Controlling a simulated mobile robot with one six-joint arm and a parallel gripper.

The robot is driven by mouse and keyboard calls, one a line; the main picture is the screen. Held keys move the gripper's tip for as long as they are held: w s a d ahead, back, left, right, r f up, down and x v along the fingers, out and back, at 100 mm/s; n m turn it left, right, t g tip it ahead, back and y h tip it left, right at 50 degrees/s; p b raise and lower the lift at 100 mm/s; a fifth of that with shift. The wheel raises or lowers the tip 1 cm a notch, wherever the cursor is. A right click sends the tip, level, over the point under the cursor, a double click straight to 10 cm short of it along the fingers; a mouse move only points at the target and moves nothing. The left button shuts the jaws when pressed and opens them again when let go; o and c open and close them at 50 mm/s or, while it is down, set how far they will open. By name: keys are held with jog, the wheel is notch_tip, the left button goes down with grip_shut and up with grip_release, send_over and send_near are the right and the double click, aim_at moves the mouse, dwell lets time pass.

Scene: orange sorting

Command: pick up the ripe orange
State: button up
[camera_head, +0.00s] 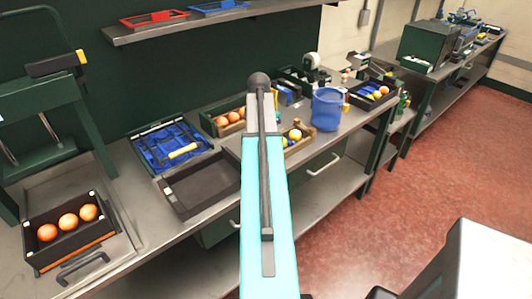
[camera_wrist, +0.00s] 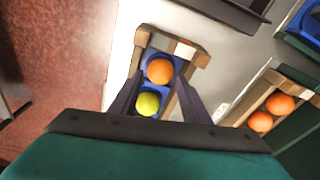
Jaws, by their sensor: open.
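A ripe-looking orange (camera_wrist: 159,71) lies in a blue-lined wooden tray (camera_wrist: 142,38) in the wrist view, beside a yellow-green fruit (camera_wrist: 147,104). My gripper (camera_wrist: 159,80) is open above this tray, one finger to each side of the two fruits. No contact is visible, and the height gap is hard to judge. In the head view a small wooden tray (camera_head: 307,132) with fruit shows just right of my turquoise arm, which covers part of it. My gripper's fingers are not visible in the head view.
Oranges also lie in a wooden box (camera_head: 209,124) behind my arm and in a black tray (camera_head: 32,258) at left. A blue bucket (camera_head: 326,110) stands to the right. An empty dark tray (camera_head: 203,184) and a tray with blue lining (camera_head: 160,150) are left of my arm.

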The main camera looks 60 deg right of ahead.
jog(key=shift+f, duration=0.1)
jog(key=shift+d+f+p, duration=0.15)
jog(key=shift+f+p, duration=0.5)
jog(key=shift+f, duration=0.6)
jog(key=shift+d+f+p, duration=0.15)
jog(key=shift+f+p, duration=0.5)
jog(key=shift+f, duration=0.6)
jog(key=shift+c, duration=0.5)
jog(key=c, duration=0.6)
